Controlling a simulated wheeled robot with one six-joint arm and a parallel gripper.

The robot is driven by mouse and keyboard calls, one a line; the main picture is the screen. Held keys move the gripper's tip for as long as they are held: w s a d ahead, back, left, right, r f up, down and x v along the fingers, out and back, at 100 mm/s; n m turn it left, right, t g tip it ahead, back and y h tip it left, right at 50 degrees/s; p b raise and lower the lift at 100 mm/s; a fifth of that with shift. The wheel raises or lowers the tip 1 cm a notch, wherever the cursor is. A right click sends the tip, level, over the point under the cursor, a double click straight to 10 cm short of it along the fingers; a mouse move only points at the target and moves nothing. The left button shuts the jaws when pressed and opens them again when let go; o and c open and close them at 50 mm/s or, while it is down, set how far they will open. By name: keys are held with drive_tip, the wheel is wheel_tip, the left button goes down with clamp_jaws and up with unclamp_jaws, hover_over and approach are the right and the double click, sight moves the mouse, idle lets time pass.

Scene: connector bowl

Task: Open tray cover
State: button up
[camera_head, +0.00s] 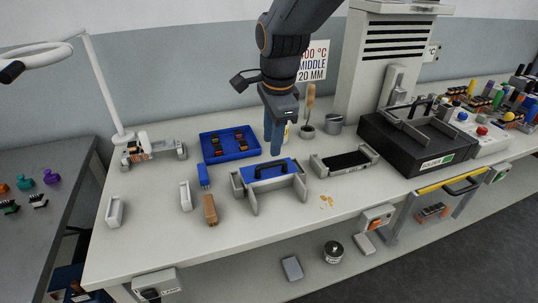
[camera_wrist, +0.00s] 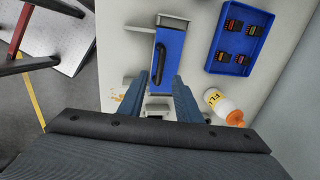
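The tray cover (camera_head: 270,173) is a blue plate with a black bar handle (camera_head: 271,168). It lies on a grey fixture (camera_head: 254,199) with upright walls at the middle of the table. My gripper (camera_head: 274,145) points down above and just behind the cover. In the wrist view the cover (camera_wrist: 173,66) and its handle (camera_wrist: 159,62) lie ahead of the fingertips. My gripper (camera_wrist: 158,78) shows two blue fingers apart, with nothing held between them. What lies under the cover is hidden.
A blue tray (camera_head: 229,153) with dark connectors stands behind left. A white bottle (camera_wrist: 222,104) with an orange cap stands near my gripper. A grey holder (camera_head: 343,163) and a black solder pot (camera_head: 403,149) stand to the right. Small blue and brown blocks lie left.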

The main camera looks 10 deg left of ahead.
sight(269, 164)
drive_tip(key=shift+w+a+f+p, duration=0.15)
drive_tip(key=shift+w+f+p, duration=0.05)
drive_tip(key=shift+f, duration=1.05)
drive_tip(key=shift+w+a+f+p, duration=0.15)
drive_tip(key=shift+w+f, duration=0.1)
drive_tip(key=shift+f, duration=1)
drive_tip(key=shift+w+a+f+p, duration=0.15)
drive_tip(key=shift+w+f+p, duration=0.05)
drive_tip(key=shift+f, duration=1.05)
clamp_jaws()
